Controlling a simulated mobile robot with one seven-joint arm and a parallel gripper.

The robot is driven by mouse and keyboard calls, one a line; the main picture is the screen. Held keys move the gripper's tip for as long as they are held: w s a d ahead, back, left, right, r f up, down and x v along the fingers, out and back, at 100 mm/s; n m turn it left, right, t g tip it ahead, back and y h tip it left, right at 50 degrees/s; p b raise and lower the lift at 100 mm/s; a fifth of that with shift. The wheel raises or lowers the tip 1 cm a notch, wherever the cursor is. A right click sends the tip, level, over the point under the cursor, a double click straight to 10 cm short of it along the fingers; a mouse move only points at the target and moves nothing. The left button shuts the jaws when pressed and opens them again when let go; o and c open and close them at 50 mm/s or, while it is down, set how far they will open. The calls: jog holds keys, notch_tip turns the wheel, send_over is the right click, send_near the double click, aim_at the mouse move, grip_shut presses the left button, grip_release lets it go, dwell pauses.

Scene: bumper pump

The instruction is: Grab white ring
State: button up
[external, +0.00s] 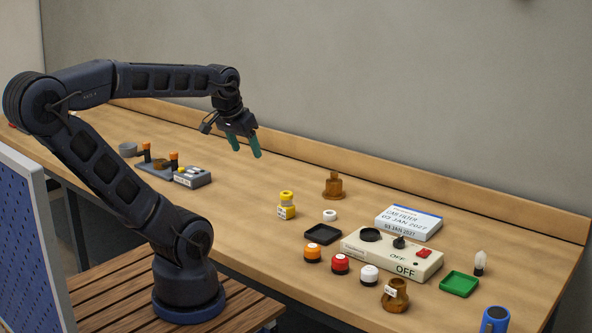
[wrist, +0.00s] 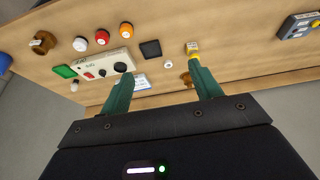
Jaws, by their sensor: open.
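A small white ring (external: 329,215) lies flat on the wooden table, behind the black square tray and right of the yellow part. It also shows in the wrist view (wrist: 168,64), a small white spot beyond the gap between the fingers. My gripper (external: 245,150) is high above the table, to the left of the ring and well apart from it. Its two green fingers are spread and empty; in the wrist view the gripper (wrist: 157,78) shows a wide gap.
The yellow part (external: 287,206), black tray (external: 323,234), brown knobbed part (external: 333,186) and control box (external: 392,254) surround the ring. Orange, red and white (external: 369,274) buttons stand in front. A low ledge (external: 440,191) runs along the back.

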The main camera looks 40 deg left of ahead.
jog(key=n+g+h, duration=0.3)
jog(key=n+g, duration=0.1)
jog(key=n, duration=1.7)
send_over(330, 216)
jog(key=w+a, duration=0.1)
jog(key=a, duration=0.3)
jog(key=f, duration=2.7)
jog(key=shift+w+a+f, duration=0.1)
jog(key=shift+w+f, duration=0.1)
jog(key=shift+f, duration=0.15)
jog(key=shift+d+x, duration=0.25)
jog(key=shift+x, duration=1.15)
jog(key=shift+d+x, duration=0.2)
jog(key=shift+x, duration=1.2)
jog(key=shift+s+r, duration=0.1)
jog(key=shift+c, duration=0.2)
